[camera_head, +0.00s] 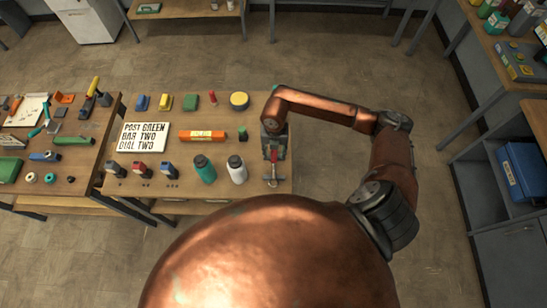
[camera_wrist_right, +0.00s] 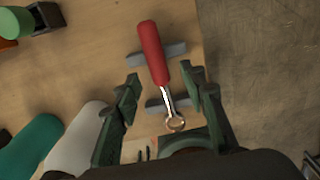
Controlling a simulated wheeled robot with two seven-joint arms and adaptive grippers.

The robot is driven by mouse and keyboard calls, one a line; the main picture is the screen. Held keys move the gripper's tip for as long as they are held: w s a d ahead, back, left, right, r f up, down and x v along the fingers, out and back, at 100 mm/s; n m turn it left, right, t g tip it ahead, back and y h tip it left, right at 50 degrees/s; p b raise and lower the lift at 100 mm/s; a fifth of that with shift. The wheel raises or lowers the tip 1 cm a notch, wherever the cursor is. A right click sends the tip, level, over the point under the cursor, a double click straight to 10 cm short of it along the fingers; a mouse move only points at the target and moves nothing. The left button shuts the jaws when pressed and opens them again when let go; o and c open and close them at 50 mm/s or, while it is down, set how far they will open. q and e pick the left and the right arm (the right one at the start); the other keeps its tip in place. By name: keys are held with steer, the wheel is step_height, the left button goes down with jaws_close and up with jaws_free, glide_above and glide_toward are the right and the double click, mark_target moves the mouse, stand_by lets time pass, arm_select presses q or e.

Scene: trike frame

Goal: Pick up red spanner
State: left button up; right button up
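The red spanner (camera_wrist_right: 151,50) has a red handle and a bright metal shaft ending in a ring. In the wrist view it lies across two grey support bars (camera_wrist_right: 168,104). In the head view the spanner (camera_head: 274,154) is near the right edge of the table, partly covered by my right gripper (camera_head: 273,142). In the wrist view my right gripper (camera_wrist_right: 160,90) is open, with one finger on each side of the spanner's lower handle and shaft. Both fingers look apart from it. My left gripper does not show.
A teal bottle (camera_head: 204,168) and a white bottle (camera_head: 237,169) stand close left of the spanner. A green block (camera_head: 243,133) is also near. A lettered sign (camera_head: 143,137) and an orange bar (camera_head: 202,136) lie farther left. Floor is open right of the table.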

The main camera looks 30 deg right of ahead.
mark_target(274, 157)
step_height(274, 157, down, 3)
steer(key=shift+r, duration=0.2)
steer(key=shift+f, duration=0.4)
steer(key=shift+a, duration=0.1)
steer(key=c, duration=0.8)
steer(key=shift+c, duration=1.1)
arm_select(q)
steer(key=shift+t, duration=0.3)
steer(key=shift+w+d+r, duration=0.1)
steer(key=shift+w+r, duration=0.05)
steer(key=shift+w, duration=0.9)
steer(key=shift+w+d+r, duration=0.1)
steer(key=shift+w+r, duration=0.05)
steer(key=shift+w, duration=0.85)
arm_select(e)
jaws_close()
